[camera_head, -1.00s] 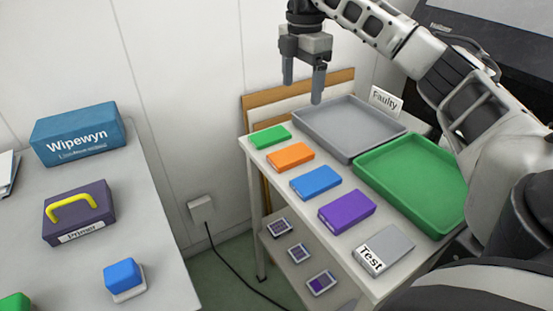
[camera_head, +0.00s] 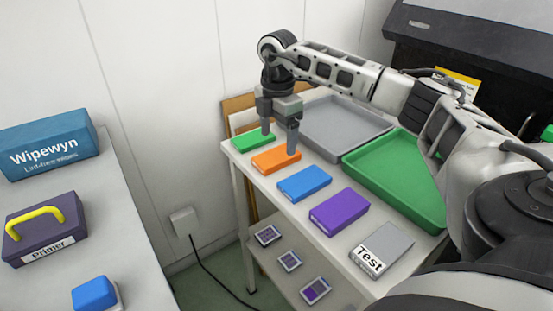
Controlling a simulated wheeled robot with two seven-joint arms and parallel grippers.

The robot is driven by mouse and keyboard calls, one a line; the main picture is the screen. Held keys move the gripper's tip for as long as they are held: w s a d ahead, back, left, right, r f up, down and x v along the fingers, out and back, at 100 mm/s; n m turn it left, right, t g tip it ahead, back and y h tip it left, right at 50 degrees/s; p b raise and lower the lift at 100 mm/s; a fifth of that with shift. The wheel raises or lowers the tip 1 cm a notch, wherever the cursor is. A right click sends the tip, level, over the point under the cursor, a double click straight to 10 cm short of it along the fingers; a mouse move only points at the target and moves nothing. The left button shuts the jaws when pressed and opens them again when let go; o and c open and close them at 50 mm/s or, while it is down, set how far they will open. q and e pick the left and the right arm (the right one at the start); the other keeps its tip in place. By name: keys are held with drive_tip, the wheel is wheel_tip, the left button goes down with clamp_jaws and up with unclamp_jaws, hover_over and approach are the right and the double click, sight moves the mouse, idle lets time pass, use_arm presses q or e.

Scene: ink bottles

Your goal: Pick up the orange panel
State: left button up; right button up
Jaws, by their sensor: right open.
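The orange panel (camera_head: 275,161) lies flat on the white table, between a green panel (camera_head: 252,143) and a blue panel (camera_head: 304,183). My right gripper (camera_head: 280,142) points down with its fingers apart and nothing between them. One fingertip is by the green panel's right end, and the other overlaps the right end of the orange panel in the view. I cannot tell whether either fingertip touches a panel. My left gripper is not in view.
A purple panel (camera_head: 339,211) and a grey Test block (camera_head: 381,248) continue the row. A grey tray (camera_head: 345,152) and a green tray (camera_head: 395,204) stand behind it. Another table at left holds a Wipewyn box (camera_head: 48,147), a Primer case (camera_head: 45,236) and a blue block (camera_head: 94,293).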

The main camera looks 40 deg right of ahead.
sight(275, 156)
drive_tip(key=f, duration=0.5)
drive_tip(key=shift+w+a, duration=0.2)
drive_tip(key=c, duration=1.1)
drive_tip(key=shift+r, duration=0.1)
